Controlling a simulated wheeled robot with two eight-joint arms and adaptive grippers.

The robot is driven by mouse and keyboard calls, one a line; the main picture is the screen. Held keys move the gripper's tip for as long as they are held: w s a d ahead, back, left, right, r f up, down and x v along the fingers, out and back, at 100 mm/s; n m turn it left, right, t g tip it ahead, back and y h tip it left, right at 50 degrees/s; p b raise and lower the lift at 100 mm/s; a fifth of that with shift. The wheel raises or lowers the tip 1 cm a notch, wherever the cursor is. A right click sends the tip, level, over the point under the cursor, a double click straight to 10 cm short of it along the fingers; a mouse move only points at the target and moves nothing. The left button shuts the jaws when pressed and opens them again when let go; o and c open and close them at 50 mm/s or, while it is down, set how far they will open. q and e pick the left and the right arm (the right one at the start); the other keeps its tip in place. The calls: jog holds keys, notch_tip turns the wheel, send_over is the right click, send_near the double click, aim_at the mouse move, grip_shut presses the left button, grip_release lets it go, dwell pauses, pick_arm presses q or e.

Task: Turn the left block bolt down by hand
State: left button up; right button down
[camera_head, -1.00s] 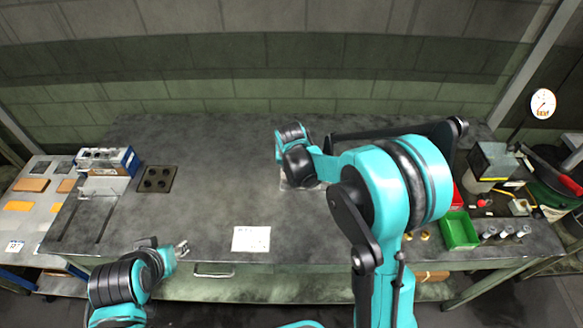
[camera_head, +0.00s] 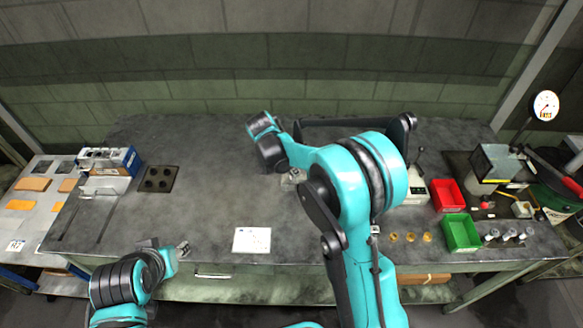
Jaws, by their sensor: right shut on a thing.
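A small pale metal block (camera_head: 291,178) stands near the middle of the bench, partly hidden by my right arm. My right gripper (camera_head: 280,171) is at the block's left side, mostly hidden below its own wrist. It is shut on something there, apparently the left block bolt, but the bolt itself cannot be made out. My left gripper (camera_head: 183,249) hangs over the front left edge of the bench, far from the block. Its fingertips look apart, with nothing between them.
A white sheet (camera_head: 252,240) lies at the front middle. A dark plate with holes (camera_head: 158,179) and a blue box (camera_head: 110,160) are at left. Red (camera_head: 448,196) and green (camera_head: 461,233) bins and a dial gauge (camera_head: 545,105) are at right.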

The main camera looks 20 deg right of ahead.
jog(key=shift+m, duration=0.7)
jog(key=shift+g, duration=0.4)
jog(key=c, duration=1.4)
grip_release()
jog(key=shift+o, duration=0.2)
jog(key=v, duration=1.2)
jog(key=shift+a, duration=0.15)
